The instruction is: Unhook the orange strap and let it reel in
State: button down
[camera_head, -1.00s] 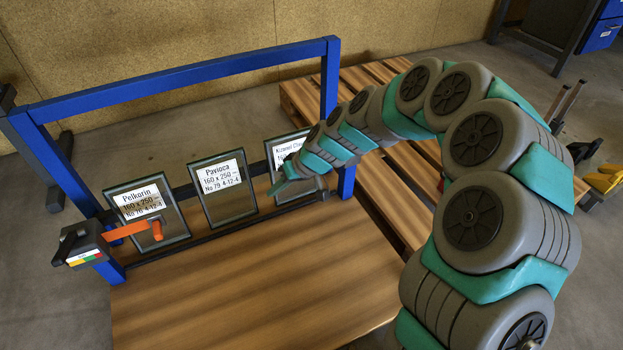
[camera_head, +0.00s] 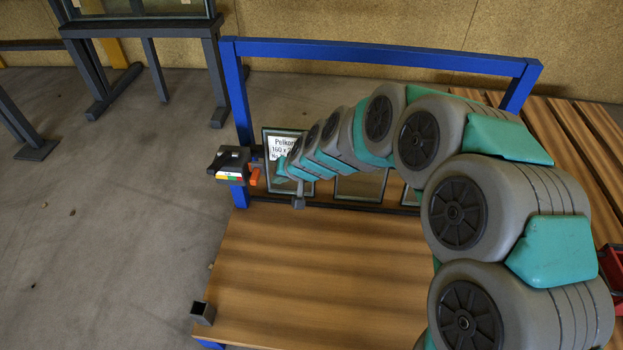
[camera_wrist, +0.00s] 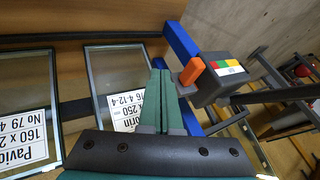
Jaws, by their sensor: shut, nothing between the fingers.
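The orange strap (camera_head: 254,176) shows only as a short orange end piece close against the dark reel box (camera_head: 230,164) with its coloured label. In the wrist view the orange end piece (camera_wrist: 192,73) sits beside the reel box (camera_wrist: 226,72), and no length of strap is drawn out. A small grey post (camera_head: 298,202) stands bare in front of the Pelkorin pane (camera_head: 282,149). My gripper (camera_wrist: 161,72) is shut and empty, left of the orange piece in the wrist view and apart from it. In the head view my arm covers part of the panes.
The blue frame (camera_head: 380,50) rises behind the wooden table top (camera_head: 310,270). More glass panes (camera_head: 360,187) stand along it, partly hidden by my arm. A dark square tube end (camera_head: 203,313) is at the table's front left corner. Grey floor (camera_head: 110,220) lies clear to the left.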

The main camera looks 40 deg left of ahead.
jog(key=s+a, duration=0.2)
jog(key=a, duration=0.1)
jog(key=shift+s+a, duration=0.15)
jog(key=shift+a, duration=0.05)
dwell(0.3)
jog(key=w+d+r, duration=0.1)
jog(key=d+r, duration=0.6)
jog(key=d, duration=0.2)
jog(key=shift+w+d+r, duration=0.25)
jog(key=shift+w+r, duration=0.15)
dwell(0.3)
